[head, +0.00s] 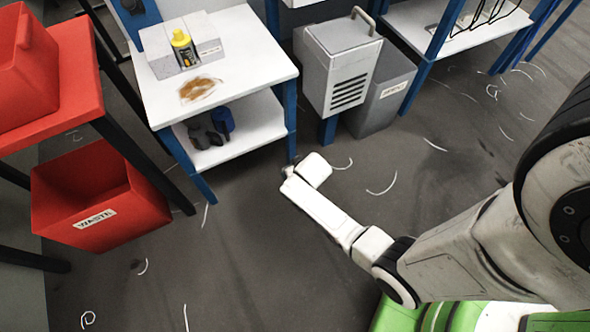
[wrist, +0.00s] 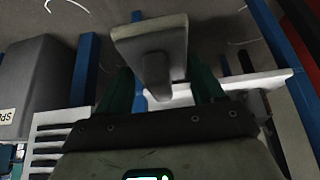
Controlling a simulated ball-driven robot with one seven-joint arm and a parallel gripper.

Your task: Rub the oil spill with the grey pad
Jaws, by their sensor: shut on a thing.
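The oil spill (head: 201,89) is a brown, glossy smear on the white top of the bench (head: 245,72) in the head view. In the wrist view my gripper (wrist: 160,78) is shut on the handle of the grey pad (wrist: 150,38). The pad's flat plate points away from my gripper. In the head view the end of my arm (head: 290,172) is in front of the bench's near right corner, to the right of the spill and apart from it. The pad cannot be made out in the head view.
A blue cup (head: 222,121) and dark items sit on the lower shelf. A grey machine (head: 338,62) stands right of the bench, a red waste bin (head: 98,200) left. White scraps litter the floor.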

